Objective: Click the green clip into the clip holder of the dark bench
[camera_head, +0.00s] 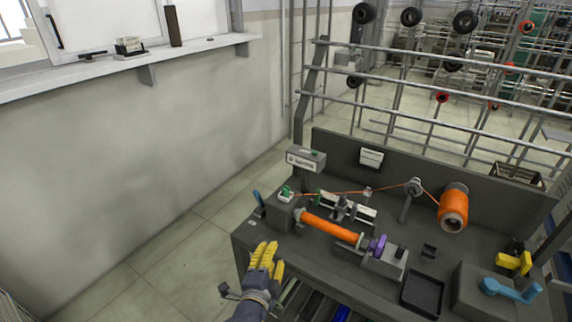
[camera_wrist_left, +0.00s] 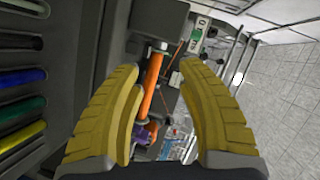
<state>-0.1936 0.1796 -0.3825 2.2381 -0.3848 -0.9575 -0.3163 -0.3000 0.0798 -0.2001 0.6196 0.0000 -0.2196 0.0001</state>
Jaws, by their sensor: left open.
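My left gripper (camera_head: 267,247), with yellow ribbed fingers, is over the front left edge of the dark bench (camera_head: 330,158). In the left wrist view the gripper (camera_wrist_left: 160,68) is open, with nothing held between its fingers. The clip holder cannot be made out for sure. My right gripper is not in view.
An orange bobbin rod (camera_head: 332,228) lies across the bench beside a purple part (camera_head: 378,245). An orange spool (camera_head: 453,207) stands behind. A black tray (camera_head: 423,294), a yellow part (camera_head: 515,262) and a blue handle (camera_head: 511,290) are at the right. Coloured tubes (camera_wrist_left: 22,106) sit below.

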